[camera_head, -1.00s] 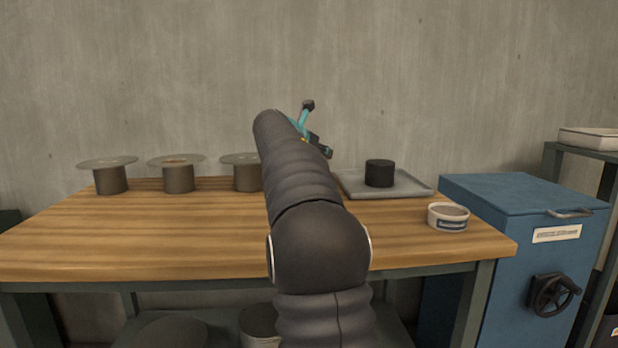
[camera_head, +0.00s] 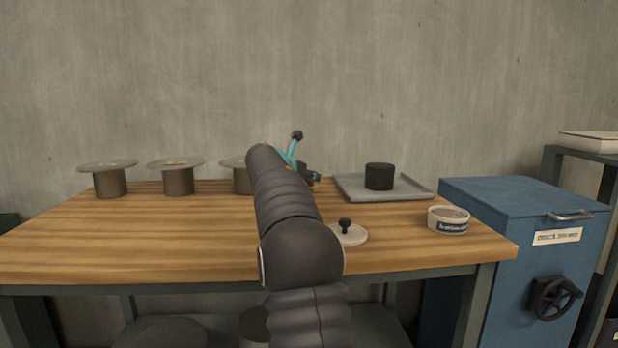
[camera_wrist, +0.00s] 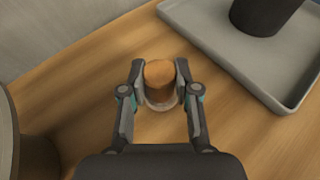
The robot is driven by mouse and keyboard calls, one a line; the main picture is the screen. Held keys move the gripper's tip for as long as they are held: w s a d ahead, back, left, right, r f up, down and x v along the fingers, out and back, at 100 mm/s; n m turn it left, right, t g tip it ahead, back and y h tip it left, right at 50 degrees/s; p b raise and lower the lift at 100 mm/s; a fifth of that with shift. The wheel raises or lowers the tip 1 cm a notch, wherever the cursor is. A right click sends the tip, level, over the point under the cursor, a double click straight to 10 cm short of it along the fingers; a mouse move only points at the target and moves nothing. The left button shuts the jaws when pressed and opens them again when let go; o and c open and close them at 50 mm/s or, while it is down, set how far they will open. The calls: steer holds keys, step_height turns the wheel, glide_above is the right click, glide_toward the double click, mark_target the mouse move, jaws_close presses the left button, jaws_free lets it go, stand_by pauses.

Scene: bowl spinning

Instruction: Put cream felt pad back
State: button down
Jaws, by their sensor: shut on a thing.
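My gripper (camera_wrist: 160,86) is shut on a piece with a rounded tan knob (camera_wrist: 159,74) above a pale round base. The base looks like the cream felt pad (camera_wrist: 158,105), partly hidden by the knob and fingers. Below it is the wooden table; I cannot tell whether the base touches it. In the head view my arm hides the held piece, and only part of the gripper (camera_head: 305,168) shows. A pale disc (camera_head: 354,239) with a black knob lies on the table to the right of my arm.
Grey spools with clear round tops (camera_head: 110,182) stand along the table's back left. A grey tray (camera_head: 412,190) holds a black cylinder (camera_head: 379,177) at the back right. A white labelled tub (camera_head: 448,219) stands near the right edge. A blue cabinet (camera_head: 520,210) adjoins the table.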

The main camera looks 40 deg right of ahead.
steer(key=shift+f, duration=0.2)
steer(key=c, duration=0.8)
jaws_free()
steer(key=shift+c, duration=0.2)
steer(key=shift+f+b, duration=0.15)
steer(key=shift+b, duration=0.4)
steer(key=shift+a+r, duration=0.2)
steer(key=v, duration=1.3)
steer(key=shift+a+p, duration=0.3)
steer(key=shift+p, duration=0.1)
